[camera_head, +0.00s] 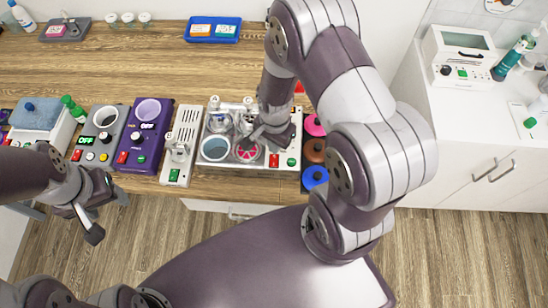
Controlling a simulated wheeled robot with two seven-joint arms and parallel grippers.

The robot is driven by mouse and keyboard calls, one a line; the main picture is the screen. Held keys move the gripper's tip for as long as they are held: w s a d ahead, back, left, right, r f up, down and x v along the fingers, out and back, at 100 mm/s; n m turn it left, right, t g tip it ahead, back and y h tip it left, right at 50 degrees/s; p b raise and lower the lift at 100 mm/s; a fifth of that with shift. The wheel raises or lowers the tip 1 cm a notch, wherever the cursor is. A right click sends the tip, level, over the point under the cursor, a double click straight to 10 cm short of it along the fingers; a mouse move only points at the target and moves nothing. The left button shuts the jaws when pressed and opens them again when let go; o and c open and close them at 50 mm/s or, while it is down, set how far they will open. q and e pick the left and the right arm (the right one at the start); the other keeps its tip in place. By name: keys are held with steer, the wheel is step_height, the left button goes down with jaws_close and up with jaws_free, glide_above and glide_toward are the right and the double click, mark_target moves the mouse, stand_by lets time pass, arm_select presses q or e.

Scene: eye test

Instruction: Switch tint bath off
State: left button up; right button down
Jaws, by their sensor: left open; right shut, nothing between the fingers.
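What looks like the tint bath (232,162) is a pale tray unit on the wooden counter with several round wells, one blue-grey and one pink-red. On its front right are a red switch (274,160) and a green button (292,161). My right gripper (249,142) is shut and empty, low over the wells, left of and behind the red switch. I cannot tell whether it touches the unit. My arm hides the unit's back right part. My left gripper (108,216) is open and empty, in front of the counter's edge at the left.
A blue tray (213,39) lies behind.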

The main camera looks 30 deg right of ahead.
steer(key=shift+f+b, duration=0.7)
steer(key=shift+f, duration=0.25)
stand_by(0.7)
steer(key=shift+r, duration=0.1)
step_height(320, 180, up, 7)
steer(key=p, duration=0.6)
steer(key=shift+p, duration=0.3)
